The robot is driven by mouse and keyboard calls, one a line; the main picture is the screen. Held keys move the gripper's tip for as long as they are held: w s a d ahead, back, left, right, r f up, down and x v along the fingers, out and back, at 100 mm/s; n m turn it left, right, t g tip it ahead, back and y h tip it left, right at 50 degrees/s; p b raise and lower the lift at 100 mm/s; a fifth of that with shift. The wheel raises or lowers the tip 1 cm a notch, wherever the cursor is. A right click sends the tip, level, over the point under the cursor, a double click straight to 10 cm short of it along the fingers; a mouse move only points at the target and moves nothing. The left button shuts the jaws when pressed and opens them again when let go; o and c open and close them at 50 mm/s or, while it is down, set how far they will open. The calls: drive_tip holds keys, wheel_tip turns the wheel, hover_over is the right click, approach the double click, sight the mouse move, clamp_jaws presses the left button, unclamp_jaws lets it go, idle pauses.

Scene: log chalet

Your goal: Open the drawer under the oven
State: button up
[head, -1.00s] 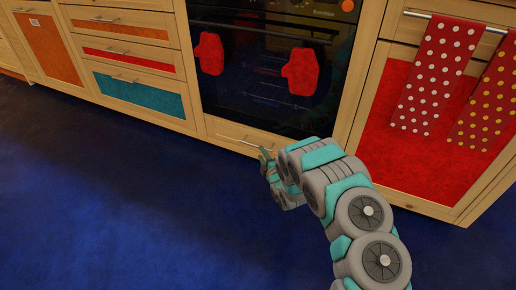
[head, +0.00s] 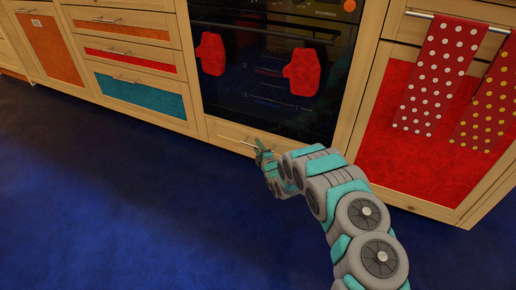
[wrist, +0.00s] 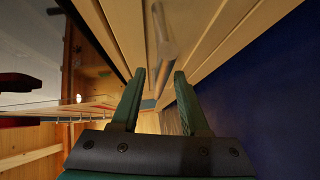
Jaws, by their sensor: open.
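The drawer under the oven (head: 222,132) is a low pale-wood front below the black oven door (head: 265,75), and it looks shut. Its metal bar handle (wrist: 162,45) shows in the wrist view, ahead of my fingers and running away from them. My gripper (head: 262,150) is at the drawer front, close to the handle in the head view. In the wrist view my gripper (wrist: 154,88) is open, with two green fingers apart and the near end of the handle roughly in line with the gap. I cannot tell whether the handle lies between the fingertips.
Red oven mitts (head: 301,74) hang at the oven door. Drawers with orange, red and teal panels (head: 140,95) stand on the left. A red cabinet (head: 400,150) with dotted towels (head: 428,75) stands on the right. The blue floor (head: 120,210) in front is clear.

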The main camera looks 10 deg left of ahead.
clamp_jaws()
idle(1.3)
